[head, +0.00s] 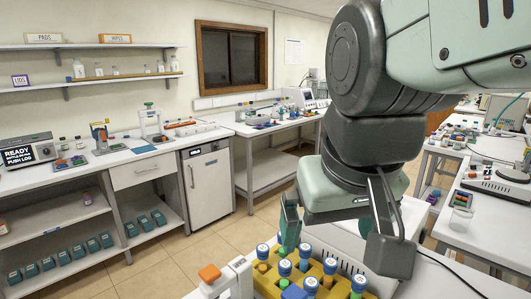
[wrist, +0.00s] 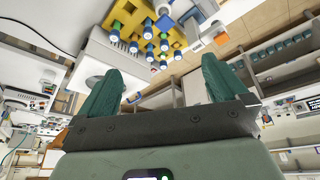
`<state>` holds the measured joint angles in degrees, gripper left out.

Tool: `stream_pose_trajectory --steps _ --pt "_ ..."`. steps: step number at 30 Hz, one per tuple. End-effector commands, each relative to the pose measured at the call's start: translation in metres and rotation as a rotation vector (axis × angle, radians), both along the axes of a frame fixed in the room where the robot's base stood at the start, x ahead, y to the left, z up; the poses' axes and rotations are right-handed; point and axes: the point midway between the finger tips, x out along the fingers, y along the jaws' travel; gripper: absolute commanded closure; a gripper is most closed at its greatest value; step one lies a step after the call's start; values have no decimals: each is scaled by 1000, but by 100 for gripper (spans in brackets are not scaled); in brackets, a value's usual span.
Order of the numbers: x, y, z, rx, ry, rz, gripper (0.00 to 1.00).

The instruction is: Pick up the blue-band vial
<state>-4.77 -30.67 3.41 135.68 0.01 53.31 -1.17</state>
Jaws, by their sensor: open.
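A yellow rack (head: 268,283) at the bottom of the head view holds several upright vials with white-and-blue caps. Blue shows below the cap of one vial (head: 304,264); others show orange or green bands. Several bands are partly hidden by neighbouring caps, so I cannot tell how many are blue. The rack (wrist: 181,42) and its vials also show at the top of the wrist view, beyond the fingertips. My gripper (wrist: 160,75) is open and empty, its two green fingers spread wide. In the head view its left finger (head: 290,222) hangs just above or behind the rack's back vials.
An orange-topped part (head: 210,274) on a white fixture stands left of the rack. A white surface (head: 445,275) lies to the right. A side bench (head: 75,178) with instruments runs along the left wall, apart from the rack. Another crowded bench stands at right.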

Motion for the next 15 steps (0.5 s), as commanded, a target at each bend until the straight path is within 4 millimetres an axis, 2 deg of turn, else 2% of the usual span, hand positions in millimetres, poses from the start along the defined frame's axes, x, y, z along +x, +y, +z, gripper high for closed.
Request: stream_pose_trajectory --steps 1,3,6,13,14,15 --pt "-13 -10 1 10 -35 -34 0" --pt "-25 -20 1 21 -69 -69 0" --pt "-35 -28 -1 32 -99 -100 2" --pt "-41 -32 -3 38 -113 -115 37" --pt "-40 -32 -3 38 -113 -115 41" --pt "-40 -32 -2 38 -113 -115 41"
